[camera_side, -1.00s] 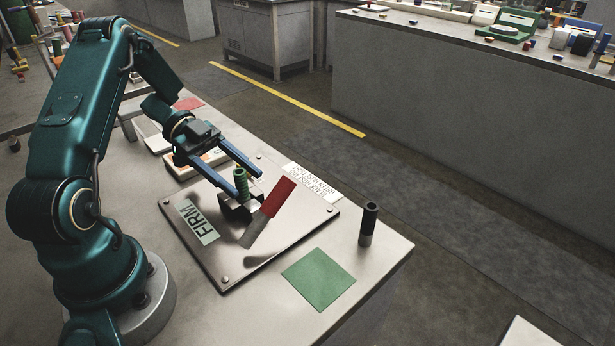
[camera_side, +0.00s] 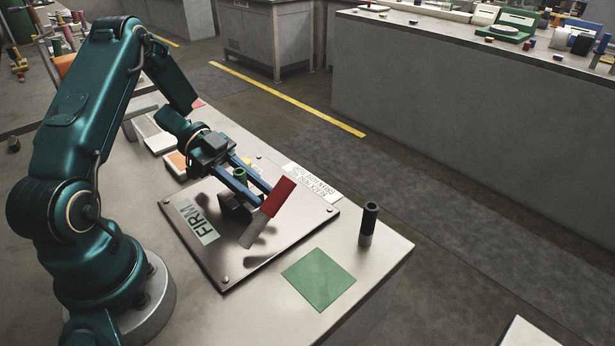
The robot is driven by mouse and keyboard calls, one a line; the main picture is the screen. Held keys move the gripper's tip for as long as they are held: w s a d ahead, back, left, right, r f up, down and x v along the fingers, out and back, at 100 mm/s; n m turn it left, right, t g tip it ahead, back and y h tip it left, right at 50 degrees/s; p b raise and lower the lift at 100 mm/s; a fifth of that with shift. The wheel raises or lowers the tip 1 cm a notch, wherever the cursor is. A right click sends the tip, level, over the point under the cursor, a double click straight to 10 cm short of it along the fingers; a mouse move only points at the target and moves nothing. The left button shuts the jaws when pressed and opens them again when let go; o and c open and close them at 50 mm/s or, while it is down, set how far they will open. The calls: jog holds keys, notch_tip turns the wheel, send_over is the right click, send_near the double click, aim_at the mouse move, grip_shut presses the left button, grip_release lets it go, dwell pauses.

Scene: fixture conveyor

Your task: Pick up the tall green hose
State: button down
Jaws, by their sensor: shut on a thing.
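The tall green hose (camera_side: 240,174) stands upright at the dark clamp block (camera_side: 232,209) on the shiny metal plate (camera_side: 282,232). Only its top shows, as my gripper covers its lower part. My gripper (camera_side: 264,196) reaches in from the upper left with its two blue fingers, one on each side of the hose, and is shut on it. The fingertips reach past the hose, close to the red and grey lever (camera_side: 278,197), which leans beside the block.
A black and grey cylinder (camera_side: 368,224) stands near the table's right edge. A green square (camera_side: 318,279) lies in front, with bare table around it. A printed white card (camera_side: 312,182) lies behind the plate.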

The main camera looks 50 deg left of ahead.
jog(key=shift+r, duration=0.1)
notch_tip(320, 180, up, 10)
dwell(0.7)
